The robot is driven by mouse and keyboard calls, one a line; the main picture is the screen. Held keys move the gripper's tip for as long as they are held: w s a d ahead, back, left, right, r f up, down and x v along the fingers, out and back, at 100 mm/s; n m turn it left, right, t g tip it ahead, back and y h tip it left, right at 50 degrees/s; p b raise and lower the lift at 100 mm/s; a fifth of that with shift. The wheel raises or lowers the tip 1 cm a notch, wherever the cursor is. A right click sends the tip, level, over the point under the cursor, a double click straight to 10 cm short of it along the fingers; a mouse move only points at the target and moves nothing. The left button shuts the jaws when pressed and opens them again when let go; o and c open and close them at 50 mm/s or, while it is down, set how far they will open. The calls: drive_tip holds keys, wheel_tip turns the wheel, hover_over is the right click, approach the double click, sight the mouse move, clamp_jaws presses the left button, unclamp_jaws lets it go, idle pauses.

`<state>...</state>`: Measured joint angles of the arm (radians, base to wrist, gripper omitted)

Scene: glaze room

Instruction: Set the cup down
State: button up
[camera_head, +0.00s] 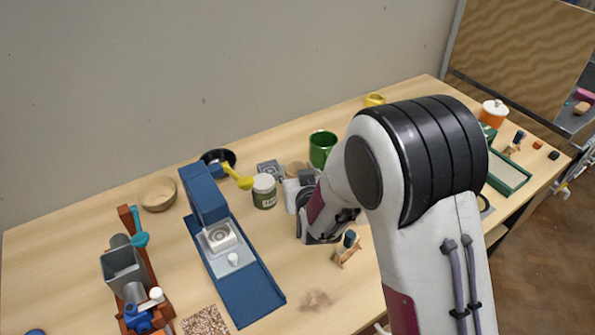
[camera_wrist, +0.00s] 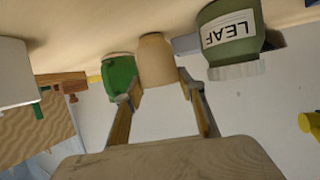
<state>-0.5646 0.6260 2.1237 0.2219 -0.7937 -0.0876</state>
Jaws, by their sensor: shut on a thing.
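The tan cup (camera_wrist: 156,58) sits between the two fingertips of my gripper (camera_wrist: 161,86) in the wrist view, which shows the scene upside down. The fingers are shut on the cup near its rim. In the head view the cup (camera_head: 295,169) shows only in part behind my wrist, and my fingertips are mostly hidden. The cup looks upright and close to the tabletop (camera_head: 315,299); I cannot tell whether its base touches.
A small wooden stand (camera_head: 346,254) is in front. The front middle of the table is clear.

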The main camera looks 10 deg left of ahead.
drive_tip(key=shift+f, duration=0.15)
drive_tip(key=o, duration=1.2)
drive_tip(key=shift+c, duration=0.2)
drive_tip(key=v, duration=1.2)
idle(0.5)
